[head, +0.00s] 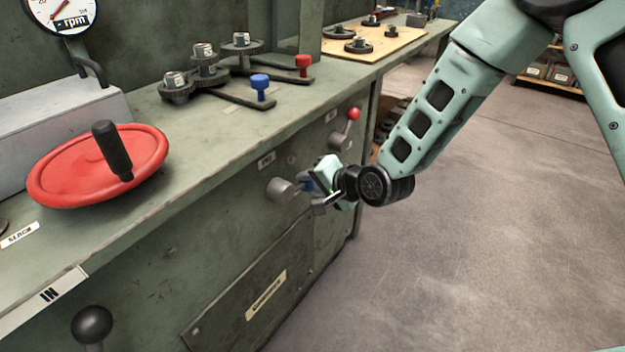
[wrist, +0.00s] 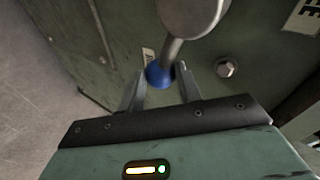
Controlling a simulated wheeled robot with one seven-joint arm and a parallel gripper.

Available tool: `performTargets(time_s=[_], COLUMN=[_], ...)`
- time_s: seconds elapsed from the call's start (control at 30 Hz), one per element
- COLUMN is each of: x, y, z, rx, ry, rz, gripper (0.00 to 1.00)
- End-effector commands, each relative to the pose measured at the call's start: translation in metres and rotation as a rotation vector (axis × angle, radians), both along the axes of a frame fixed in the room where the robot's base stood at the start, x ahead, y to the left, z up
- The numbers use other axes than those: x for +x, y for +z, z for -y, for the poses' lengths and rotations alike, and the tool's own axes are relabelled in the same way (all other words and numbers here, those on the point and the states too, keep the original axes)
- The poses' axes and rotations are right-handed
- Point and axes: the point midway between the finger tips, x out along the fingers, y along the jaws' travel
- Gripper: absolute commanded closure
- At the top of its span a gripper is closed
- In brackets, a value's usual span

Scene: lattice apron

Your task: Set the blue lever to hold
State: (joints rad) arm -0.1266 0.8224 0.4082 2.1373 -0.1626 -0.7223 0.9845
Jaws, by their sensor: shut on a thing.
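The blue lever's round knob (wrist: 160,75) sits between the two fingers of my gripper (wrist: 161,80) in the wrist view. Its short metal arm runs up to a grey round hub (wrist: 194,14). In the head view the hub (head: 281,191) sticks out of the cabinet's front. The blue knob (head: 308,185) shows only in part there, behind my gripper (head: 316,194). My gripper is shut on the knob. A small label (head: 266,160) is above the hub, its word too small to read surely.
A red-knobbed lever (head: 353,114) is farther along the same front. A red handwheel (head: 70,180) and blue and red pegs (head: 260,85) are on the bench top. A black ball knob (head: 91,324) is at lower left. Open floor (head: 450,260) lies right.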

Motion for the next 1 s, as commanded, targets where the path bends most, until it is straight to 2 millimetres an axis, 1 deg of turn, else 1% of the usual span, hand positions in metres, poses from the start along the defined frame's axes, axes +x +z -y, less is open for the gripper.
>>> performTargets(time_s=[0.4, 0.43, 0.47, 0.5, 0.83, 1.0], x=[-0.002, -0.002, -0.002, -0.002, -0.002, -0.016], y=[-0.002, -0.002, -0.002, -0.002, 0.001, 0.014], z=[-0.001, -0.001, -0.001, -0.001, 0.001, 0.014], rx=[0.004, 0.004, 0.004, 0.004, 0.003, 0.003], ry=[0.003, 0.003, 0.003, 0.003, 0.0, 0.0], rz=[-0.009, -0.009, -0.009, -0.009, -0.006, -0.007], gripper=[1.0, 0.58, 0.49, 0.45, 0.45, 0.45])
